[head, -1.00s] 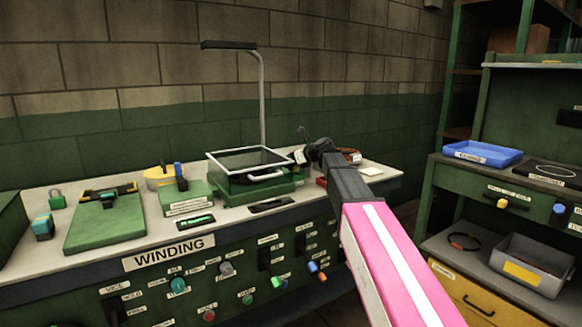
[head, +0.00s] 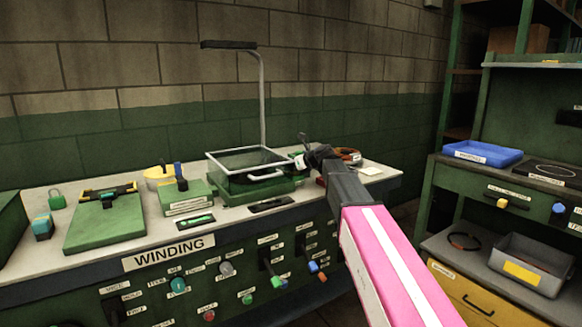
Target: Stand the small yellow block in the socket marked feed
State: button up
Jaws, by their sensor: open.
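I cannot clearly make out the small yellow block. A yellow rounded piece (head: 156,174) sits at the back of the winding bench, partly hidden behind a green block with a blue upright part (head: 180,180). No label that I can read says feed, so I cannot tell which socket it is. My gripper (head: 303,149) is at the far end of my pink and grey arm, above the right part of the bench, beside the green box with a clear framed top (head: 250,160). It is open. Its fingers are small and dark here, and I see nothing between them.
The winding bench (head: 130,245) has labelled knobs and levers on its front. A green board with a black and yellow tool (head: 105,220) lies at left. A thin lamp post (head: 264,100) rises behind the box. At right stands another bench with a blue tray (head: 483,153) and grey bin (head: 530,265).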

jog(key=v, duration=1.2)
dwell(0.6)
